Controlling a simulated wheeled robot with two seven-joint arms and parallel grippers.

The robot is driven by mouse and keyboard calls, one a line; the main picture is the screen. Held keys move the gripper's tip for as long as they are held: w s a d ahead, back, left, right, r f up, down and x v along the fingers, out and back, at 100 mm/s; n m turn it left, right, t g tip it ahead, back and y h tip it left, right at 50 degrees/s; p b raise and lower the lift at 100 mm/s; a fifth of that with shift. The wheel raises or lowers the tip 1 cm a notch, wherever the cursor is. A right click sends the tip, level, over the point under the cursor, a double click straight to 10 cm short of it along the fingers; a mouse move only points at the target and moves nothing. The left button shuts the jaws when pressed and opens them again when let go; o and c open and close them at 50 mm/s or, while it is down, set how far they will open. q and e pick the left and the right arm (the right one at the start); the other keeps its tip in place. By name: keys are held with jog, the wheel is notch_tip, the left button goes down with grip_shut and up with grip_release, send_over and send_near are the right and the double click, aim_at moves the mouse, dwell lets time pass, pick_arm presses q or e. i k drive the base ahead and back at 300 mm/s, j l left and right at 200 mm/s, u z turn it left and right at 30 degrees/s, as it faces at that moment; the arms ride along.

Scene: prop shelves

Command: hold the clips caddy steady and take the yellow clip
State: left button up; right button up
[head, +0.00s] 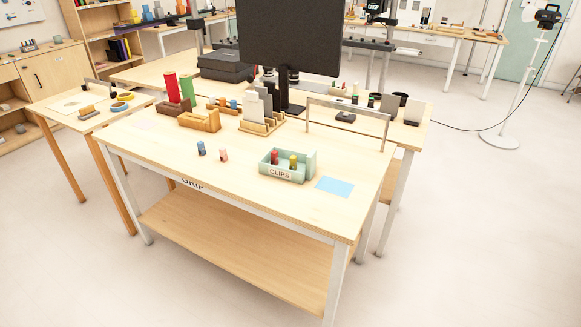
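The clips caddy (280,174) is a pale mint-green open box with a "CLIPS" label on its front, standing upright on the near right part of the wooden table. The yellow clip (293,161) stands in the caddy's right part. A red clip (274,156) stands to its left in the same caddy. The lower ends of both clips are hidden by the caddy's front wall. Neither of my grippers shows in the head view.
A blue clip (201,148) and a pink clip (223,154) stand on the table (180,165) left of the caddy. A flat blue patch (334,187) lies to its right. A metal frame (347,112), card rack (262,127) and monitor (290,38) stand behind. The front strip is clear.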

aim_at(293, 159)
jog(key=u, duration=0.35)
jog(key=i+l+u, duration=0.15)
jog(key=l+u, duration=0.8)
jog(key=i+l, duration=0.05)
jog(key=l, duration=0.05)
